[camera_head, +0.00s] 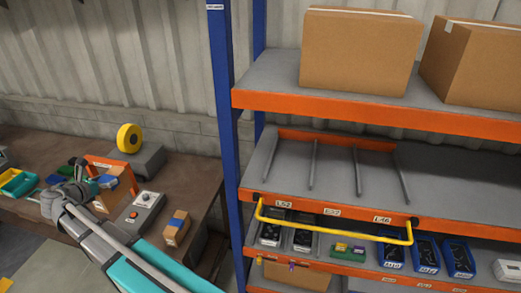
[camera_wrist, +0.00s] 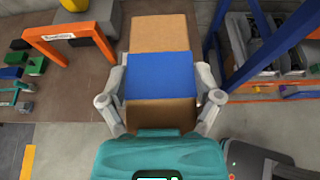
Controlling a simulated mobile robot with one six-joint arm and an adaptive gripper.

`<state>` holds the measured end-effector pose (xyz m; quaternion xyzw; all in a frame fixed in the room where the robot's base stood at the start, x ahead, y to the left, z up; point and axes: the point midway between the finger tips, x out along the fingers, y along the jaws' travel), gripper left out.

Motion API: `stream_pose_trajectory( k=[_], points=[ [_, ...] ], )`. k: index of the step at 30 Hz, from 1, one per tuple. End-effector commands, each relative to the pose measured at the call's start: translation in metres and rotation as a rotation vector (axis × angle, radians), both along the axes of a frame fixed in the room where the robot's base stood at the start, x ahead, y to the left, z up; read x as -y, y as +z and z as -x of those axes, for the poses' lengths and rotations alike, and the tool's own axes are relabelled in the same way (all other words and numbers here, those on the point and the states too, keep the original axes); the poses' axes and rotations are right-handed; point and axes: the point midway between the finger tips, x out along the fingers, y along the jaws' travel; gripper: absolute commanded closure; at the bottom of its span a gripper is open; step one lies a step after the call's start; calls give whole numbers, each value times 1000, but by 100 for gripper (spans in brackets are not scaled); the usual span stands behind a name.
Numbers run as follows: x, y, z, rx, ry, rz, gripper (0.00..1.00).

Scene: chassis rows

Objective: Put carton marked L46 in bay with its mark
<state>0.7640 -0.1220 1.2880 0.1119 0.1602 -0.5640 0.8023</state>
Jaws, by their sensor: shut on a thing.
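My gripper (camera_wrist: 160,82) is shut on a brown carton (camera_wrist: 160,33) with a blue band; its fingers are on both sides. In the head view the held carton (camera_head: 114,190) is by the workbench, partly hidden by my gripper (camera_head: 82,186). I cannot read a mark on it. A second brown carton with a blue band (camera_head: 177,229) stands on the bench to the right. The bay marked L46 (camera_head: 381,176) is the rightmost of three divided bays on the middle shelf; it looks empty. Its label (camera_head: 381,219) is on the orange front edge.
A yellow bar (camera_head: 335,234) runs along the front of that shelf. A blue upright (camera_head: 222,110) stands between bench and bays. An orange frame (camera_head: 107,164), a control box (camera_head: 146,208) and a yellow tape roll (camera_head: 129,138) are on the bench. Large boxes (camera_head: 358,50) sit above.

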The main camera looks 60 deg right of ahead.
Motion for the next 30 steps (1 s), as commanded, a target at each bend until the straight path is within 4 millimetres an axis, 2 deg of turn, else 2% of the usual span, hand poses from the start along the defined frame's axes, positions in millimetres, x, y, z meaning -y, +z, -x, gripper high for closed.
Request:
stream_pose_trajectory(
  k=[1, 9, 15, 21, 30],
  points=[
    [-3, 17, -5, 0, 1, 2, 79],
    [-17, 59, -20, 0, 0, 2, 79],
    [-26, 84, -30, 1, 0, 2, 79],
    [-32, 95, -34, 0, -1, 2, 79],
    [-32, 96, -35, 0, -2, 2, 79]
  ],
)
